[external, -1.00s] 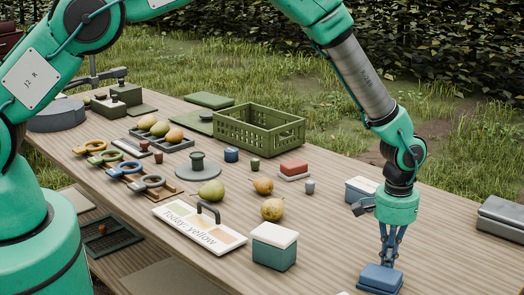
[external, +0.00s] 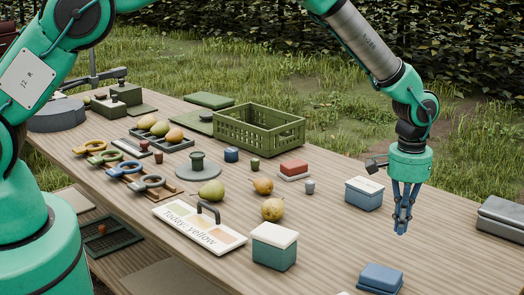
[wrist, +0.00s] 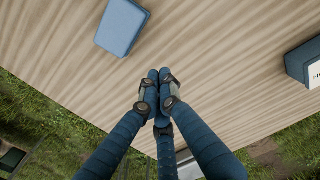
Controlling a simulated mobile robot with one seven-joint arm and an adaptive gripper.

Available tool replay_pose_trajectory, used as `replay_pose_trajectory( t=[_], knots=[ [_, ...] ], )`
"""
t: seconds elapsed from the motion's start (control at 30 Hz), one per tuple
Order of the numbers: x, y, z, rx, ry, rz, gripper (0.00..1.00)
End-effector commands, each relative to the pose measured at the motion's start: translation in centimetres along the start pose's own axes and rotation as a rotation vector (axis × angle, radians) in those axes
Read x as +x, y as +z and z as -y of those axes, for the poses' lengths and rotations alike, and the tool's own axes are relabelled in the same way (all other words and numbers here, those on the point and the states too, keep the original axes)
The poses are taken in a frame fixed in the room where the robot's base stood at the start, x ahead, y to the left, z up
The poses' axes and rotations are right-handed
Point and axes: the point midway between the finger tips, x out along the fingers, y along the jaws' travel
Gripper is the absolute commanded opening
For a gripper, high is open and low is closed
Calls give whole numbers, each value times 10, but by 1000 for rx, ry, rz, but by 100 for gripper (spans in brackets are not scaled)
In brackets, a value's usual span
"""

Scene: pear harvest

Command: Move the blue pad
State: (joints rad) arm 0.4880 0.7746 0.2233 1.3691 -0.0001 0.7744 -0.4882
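The blue pad (external: 381,278) lies on the wooden table near its front right edge in the external view. It also shows at the top left of the wrist view (wrist: 122,27), with nothing touching it. My gripper (external: 402,231) hangs above the table, behind and a little right of the pad, clear of it. In the wrist view its blue fingers (wrist: 158,84) are drawn together with nothing visible between them.
A blue box with a white lid (external: 364,195) stands just left of my gripper. A teal box with a white lid (external: 274,246) stands left of the pad. Pears, a green crate (external: 258,133) and a sign tray are further left.

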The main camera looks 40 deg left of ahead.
Motion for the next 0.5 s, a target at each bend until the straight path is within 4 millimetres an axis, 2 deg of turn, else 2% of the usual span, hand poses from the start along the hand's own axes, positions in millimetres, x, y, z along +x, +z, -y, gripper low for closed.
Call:
replay_pose_trajectory(
  t=[0.2,0.5],
  knots=[
    [-12,0,0,0,0,1,0],
    [-13,0,0,0,-1,1,0]
  ],
)
